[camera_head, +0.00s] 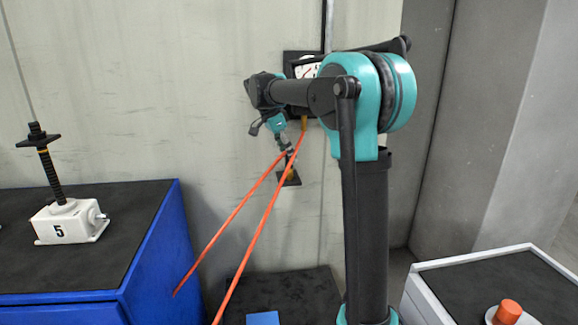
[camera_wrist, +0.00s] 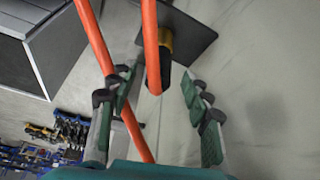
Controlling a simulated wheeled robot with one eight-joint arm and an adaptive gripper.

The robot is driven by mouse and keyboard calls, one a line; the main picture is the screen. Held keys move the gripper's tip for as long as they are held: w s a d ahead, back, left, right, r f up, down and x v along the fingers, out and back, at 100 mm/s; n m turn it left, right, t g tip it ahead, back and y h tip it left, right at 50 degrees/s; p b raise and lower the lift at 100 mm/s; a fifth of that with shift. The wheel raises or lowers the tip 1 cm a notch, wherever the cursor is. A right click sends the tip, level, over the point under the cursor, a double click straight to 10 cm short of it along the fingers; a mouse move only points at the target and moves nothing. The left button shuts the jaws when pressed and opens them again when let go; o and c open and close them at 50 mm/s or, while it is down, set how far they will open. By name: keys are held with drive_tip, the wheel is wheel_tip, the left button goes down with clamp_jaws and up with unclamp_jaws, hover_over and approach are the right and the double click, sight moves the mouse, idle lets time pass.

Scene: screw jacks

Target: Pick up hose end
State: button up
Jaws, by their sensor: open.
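The orange hose (camera_head: 258,225) shows as two strands rising to the wall in the head view. One strand meets a brass fitting (camera_head: 304,123) below the gauge; the other reaches my gripper (camera_head: 288,152). In the wrist view, my gripper (camera_wrist: 157,82) is open, its fingers apart at left and right. One hose strand (camera_wrist: 151,45) comes down between the fingers, with a gap to the right finger. The other strand (camera_wrist: 92,38) crosses by the left finger. A brass-and-black fitting (camera_wrist: 166,40) on a black plate (camera_wrist: 196,38) lies behind the middle strand. Whether a finger touches the hose is unclear.
A gauge (camera_head: 306,70) is on the wall behind my arm. A blue bench (camera_head: 155,245) at left carries the white screw jack marked 5 (camera_head: 62,222). A white-rimmed table (camera_head: 470,257) with an orange-topped part (camera_head: 508,311) stands at right. A dark low surface (camera_head: 310,295) lies below.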

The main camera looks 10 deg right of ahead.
sight(293, 178)
drive_tip(key=shift+x, duration=2.9)
drive_tip(key=shift+s+a, duration=0.1)
drive_tip(key=shift+s, duration=0.05)
drive_tip(key=shift+c, duration=0.2)
clamp_jaws()
